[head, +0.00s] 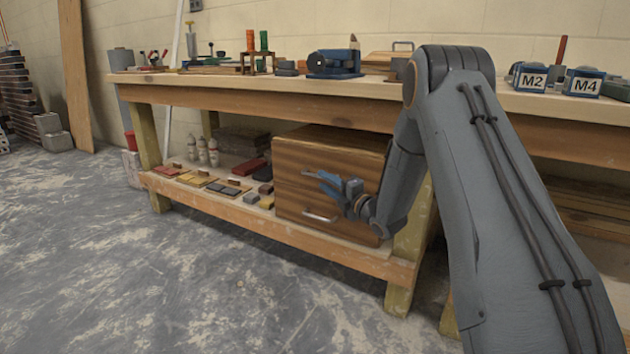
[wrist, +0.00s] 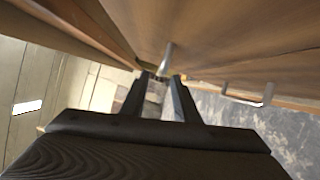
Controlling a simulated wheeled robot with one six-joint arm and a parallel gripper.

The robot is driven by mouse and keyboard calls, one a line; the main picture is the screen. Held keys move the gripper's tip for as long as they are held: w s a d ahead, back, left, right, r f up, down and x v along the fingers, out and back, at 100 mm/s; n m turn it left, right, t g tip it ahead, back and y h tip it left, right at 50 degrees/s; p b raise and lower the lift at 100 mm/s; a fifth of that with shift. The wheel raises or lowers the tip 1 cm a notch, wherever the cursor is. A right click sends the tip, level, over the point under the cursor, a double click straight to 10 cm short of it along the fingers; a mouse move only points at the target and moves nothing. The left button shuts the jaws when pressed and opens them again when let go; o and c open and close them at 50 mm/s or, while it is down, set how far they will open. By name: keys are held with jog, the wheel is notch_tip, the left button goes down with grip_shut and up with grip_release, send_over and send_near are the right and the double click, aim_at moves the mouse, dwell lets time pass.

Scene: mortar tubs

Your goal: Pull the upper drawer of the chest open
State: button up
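The wooden chest (head: 335,160) stands on the bench's lower shelf, its front facing left of my arm. Its drawers look shut.
The workbench top (head: 220,82) is above the chest, with a front beam and legs. The shelf (head: 225,208) holds bottles and several small coloured blocks left of the chest. A bench leg (head: 410,250) stands close to the chest's right. The floor (head: 150,270) in front is clear.

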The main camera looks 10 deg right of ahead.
aim_at(315, 176)
jog(key=b+x, duration=0.2)
jog(key=x, duration=0.4)
jog(key=shift+f, duration=0.1)
jog(key=shift+c, duration=0.3)
grip_shut()
